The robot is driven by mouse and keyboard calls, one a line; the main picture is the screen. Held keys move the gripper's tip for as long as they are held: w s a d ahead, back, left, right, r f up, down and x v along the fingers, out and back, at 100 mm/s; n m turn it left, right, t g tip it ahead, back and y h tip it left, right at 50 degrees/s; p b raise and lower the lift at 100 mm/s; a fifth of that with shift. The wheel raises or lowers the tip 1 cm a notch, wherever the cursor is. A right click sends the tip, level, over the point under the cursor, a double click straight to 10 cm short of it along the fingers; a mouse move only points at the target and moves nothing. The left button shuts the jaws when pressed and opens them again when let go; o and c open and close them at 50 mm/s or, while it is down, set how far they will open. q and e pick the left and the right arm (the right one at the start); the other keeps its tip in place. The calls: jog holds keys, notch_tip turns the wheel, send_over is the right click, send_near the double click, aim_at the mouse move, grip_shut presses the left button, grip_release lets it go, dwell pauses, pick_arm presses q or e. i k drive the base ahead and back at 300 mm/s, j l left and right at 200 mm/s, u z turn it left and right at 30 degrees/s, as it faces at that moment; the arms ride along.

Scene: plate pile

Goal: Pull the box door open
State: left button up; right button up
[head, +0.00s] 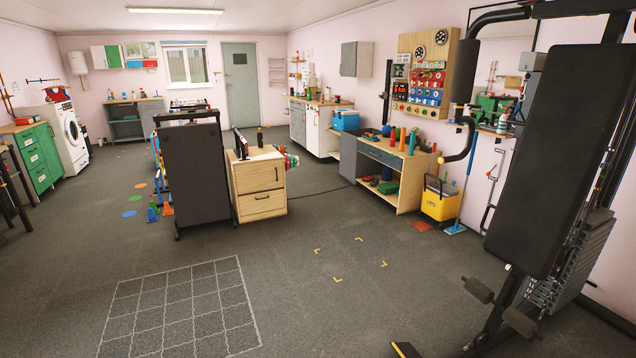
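I cannot tell for sure which thing is the task's box. A closed grey box (356,59) hangs on the right wall above the far counter, far from me. A light wooden cabinet (258,185) stands on the floor near the middle, with a dark handle on each of its two shut fronts. A white wall cabinet with a green panel (113,56) hangs at the far left; whether it is open is too small to tell. Neither of my grippers is in view.
A black upright panel (195,175) stands left of the wooden cabinet, with small cones by it. Black gym equipment (550,150) fills the near right. The floor around the grid mat (240,300) is clear.

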aim_at(257, 176)
jog(key=i, duration=4.15)
jog(key=i+u, duration=0.1)
jog(key=i, duration=0.45)
jog(key=i+l+u, duration=0.15)
jog(key=i, duration=0.4)
jog(key=i+l+u, duration=0.1)
jog(key=i, duration=0.45)
jog(key=i+l+u, duration=0.1)
jog(key=i, duration=0.75)
